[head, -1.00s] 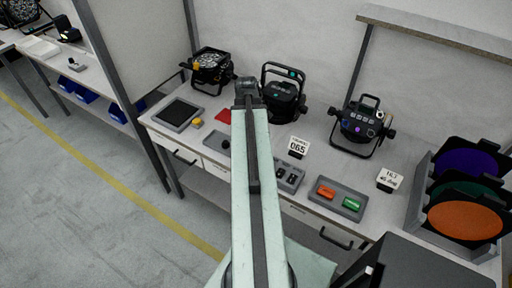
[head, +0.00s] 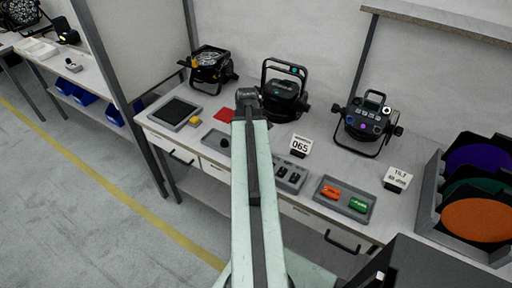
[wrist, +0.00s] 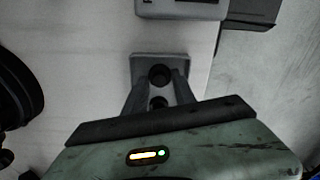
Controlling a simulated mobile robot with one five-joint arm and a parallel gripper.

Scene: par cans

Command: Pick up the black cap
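In the wrist view, two round black caps sit in a small grey tray (wrist: 145,62). The farther black cap (wrist: 160,75) lies between my fingertips, and the nearer black cap (wrist: 158,103) is partly hidden lower down between the fingers. My gripper (wrist: 160,82) is open, one finger on each side of the caps. I cannot tell whether the fingers touch them. In the head view, one black cap (head: 224,143) shows in the grey tray (head: 208,141) left of my arm. My arm hides the rest of that tray and my fingers.
A tray with black parts (head: 290,173) lies right of my arm, beside a tray with orange and green pieces (head: 345,198). A "065" card (head: 300,147) and black lamps (head: 284,95) stand behind.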

